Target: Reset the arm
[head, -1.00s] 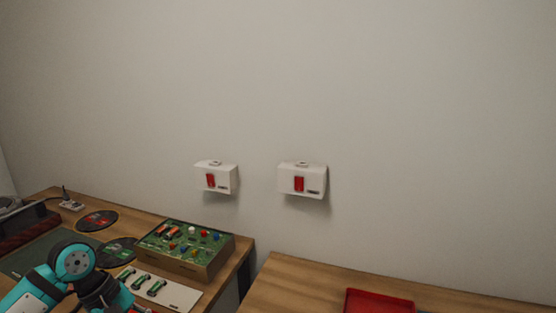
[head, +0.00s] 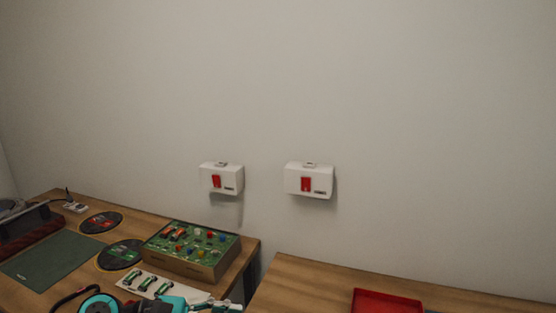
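My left arm, teal and black, shows at the bottom left of the head view, in front of the left table's near part. Its grey end, which looks like my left gripper (head: 226,306), lies at the bottom edge, partly cut off. Whether its fingers are open or shut cannot be made out, and nothing is seen held in it. My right arm and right gripper are not in view.
The left wooden table holds a green component board (head: 190,249), a white strip with green parts (head: 147,284), two dark discs (head: 101,222) and a green mat (head: 55,258). A red tray (head: 387,302) is on the right table (head: 300,285). White boxes (head: 222,178) (head: 310,180) hang on the wall.

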